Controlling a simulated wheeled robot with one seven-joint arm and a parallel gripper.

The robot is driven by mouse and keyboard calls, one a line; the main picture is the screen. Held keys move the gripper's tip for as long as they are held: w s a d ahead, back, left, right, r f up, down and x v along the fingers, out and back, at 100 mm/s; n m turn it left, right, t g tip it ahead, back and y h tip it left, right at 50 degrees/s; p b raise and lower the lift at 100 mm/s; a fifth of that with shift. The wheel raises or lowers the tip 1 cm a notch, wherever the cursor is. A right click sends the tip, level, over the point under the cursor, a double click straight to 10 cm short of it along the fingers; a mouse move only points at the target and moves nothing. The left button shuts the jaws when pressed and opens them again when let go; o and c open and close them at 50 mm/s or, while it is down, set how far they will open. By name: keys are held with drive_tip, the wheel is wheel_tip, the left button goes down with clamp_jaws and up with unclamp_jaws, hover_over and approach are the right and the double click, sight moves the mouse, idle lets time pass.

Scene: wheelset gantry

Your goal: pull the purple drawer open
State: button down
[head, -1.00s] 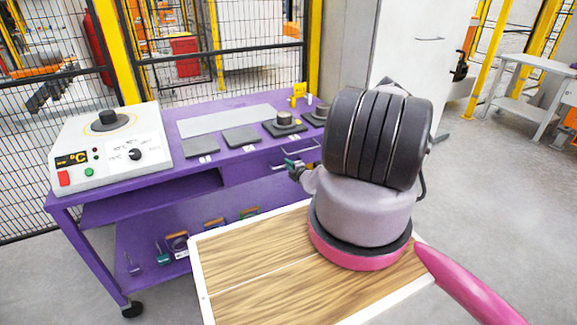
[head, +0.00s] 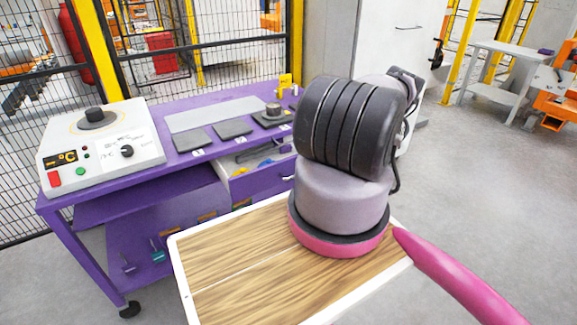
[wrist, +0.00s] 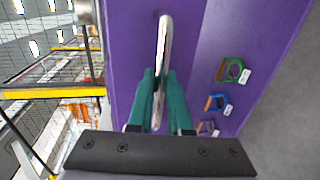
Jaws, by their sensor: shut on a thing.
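The purple drawer (head: 262,184) stands partly pulled out from the purple bench. Its open top shows tools inside, with blue and yellow among them. In the wrist view the purple drawer front (wrist: 130,45) fills the upper middle, with a silver bar handle (wrist: 164,35) on it. My gripper (wrist: 160,82) has green fingers on both sides of the handle and is shut on it. In the head view my own arm hides the gripper and the right part of the drawer.
A white control box (head: 100,145) and several dark pads (head: 233,129) are on the bench (head: 190,160). A wood-topped surface (head: 240,255) is in front. Clear floor lies to the right.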

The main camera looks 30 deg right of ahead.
drive_tip(key=f+v, duration=0.2)
drive_tip(key=v, duration=0.8)
drive_tip(key=shift+s, duration=0.5)
drive_tip(key=c, duration=0.8)
unclamp_jaws()
drive_tip(key=shift+c, duration=0.2)
drive_tip(key=v, duration=1)
drive_tip(key=shift+s, duration=0.4)
